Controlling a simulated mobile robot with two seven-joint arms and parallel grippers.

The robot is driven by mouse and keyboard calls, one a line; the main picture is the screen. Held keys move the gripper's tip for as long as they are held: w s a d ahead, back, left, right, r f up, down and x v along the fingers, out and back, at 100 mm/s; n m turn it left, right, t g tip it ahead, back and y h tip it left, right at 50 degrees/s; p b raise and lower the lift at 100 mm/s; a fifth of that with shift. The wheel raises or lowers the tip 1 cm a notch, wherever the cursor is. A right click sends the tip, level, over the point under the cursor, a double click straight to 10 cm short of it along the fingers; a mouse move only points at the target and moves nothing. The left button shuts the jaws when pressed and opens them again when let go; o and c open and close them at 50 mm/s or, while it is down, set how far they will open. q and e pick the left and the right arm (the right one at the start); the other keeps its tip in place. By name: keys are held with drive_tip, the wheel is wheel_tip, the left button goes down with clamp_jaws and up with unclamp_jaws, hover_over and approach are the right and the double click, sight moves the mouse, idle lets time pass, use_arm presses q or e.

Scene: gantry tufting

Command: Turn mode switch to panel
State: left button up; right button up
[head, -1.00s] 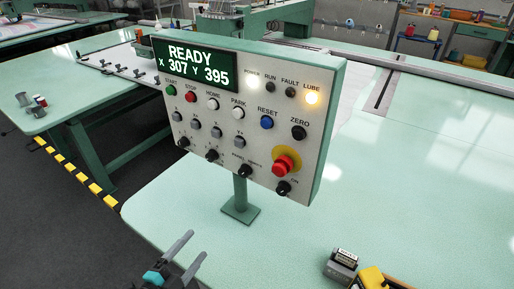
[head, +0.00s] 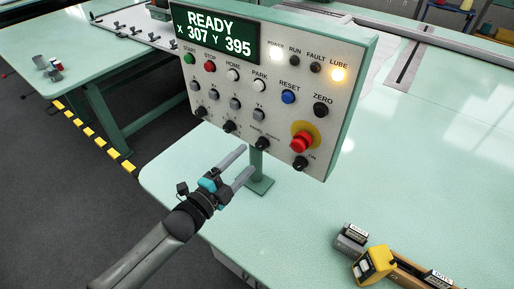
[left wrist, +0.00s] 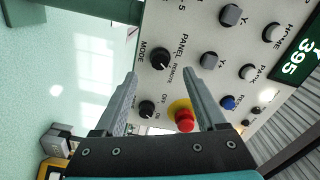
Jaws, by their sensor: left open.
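The mode switch (head: 262,143) is a black rotary knob in the bottom row of the white control panel (head: 330,130). In the left wrist view the knob (left wrist: 160,58) sits by the words MODE, PANEL and REMOTE. I cannot tell for sure which word its pointer faces. My left gripper (head: 246,162) is open and empty, just below and in front of the panel's lower edge. In the left wrist view its fingers (left wrist: 159,80) are spread, with the mode knob beyond and between their tips, apart from them. My right gripper is not in view.
A red emergency stop (head: 302,143) on a yellow disc and an OFF/ON knob (head: 300,163) are close to the mode switch. A green post (head: 257,165) holds the panel on the pale green table (head: 300,225). A yellow device (head: 374,265) lies front right.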

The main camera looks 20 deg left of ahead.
sight(259, 147)
use_arm(q)
drive_tip(key=shift+x, duration=3.1)
clamp_jaws()
